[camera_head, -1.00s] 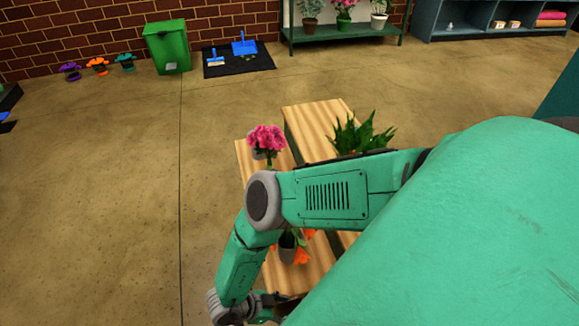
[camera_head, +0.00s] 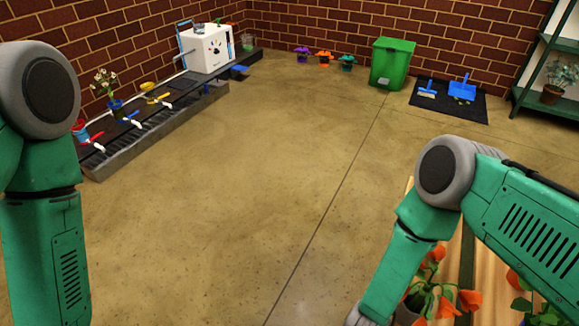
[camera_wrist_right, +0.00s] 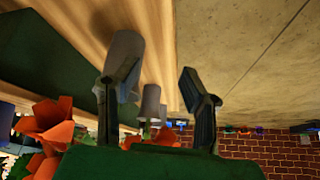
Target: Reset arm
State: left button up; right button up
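My right arm (camera_head: 440,190) is at the lower right of the head view, beside the wooden table; its gripper is below the frame. In the right wrist view, which appears upside down, my right gripper (camera_wrist_right: 155,88) has its two fingers apart. A grey pot (camera_wrist_right: 126,48) shows behind the left finger, and a smaller grey pot (camera_wrist_right: 150,98) shows in the gap beyond the fingers. I see no pot clamped between them. My left arm (camera_head: 45,180) hangs at the left edge of the head view; its gripper is hidden below the frame.
Orange-flowered plants (camera_head: 440,298) stand on the wooden table (camera_head: 490,250) close to my right arm. A low ledge (camera_head: 150,130) with taps and a white box (camera_head: 207,48) runs along the left wall. A green bin (camera_head: 391,63) stands at the back. The middle floor is clear.

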jog(key=s+d+r+n+g+y, duration=0.35)
jog(key=s+r+n, duration=0.65)
jog(key=s+r, duration=0.35)
pick_arm(q)
notch_tip(320, 180, up, 18)
jog(key=p, duration=1.8)
jog(key=shift+c, duration=0.7)
jog(key=shift+w+d, duration=0.1)
pick_arm(e)
notch_tip(320, 180, up, 19)
jog(key=y, duration=0.1)
jog(key=shift+s+d+f+n, duration=0.15)
jog(key=shift+s+d+n, duration=0.1)
jog(key=shift+s+n, duration=0.15)
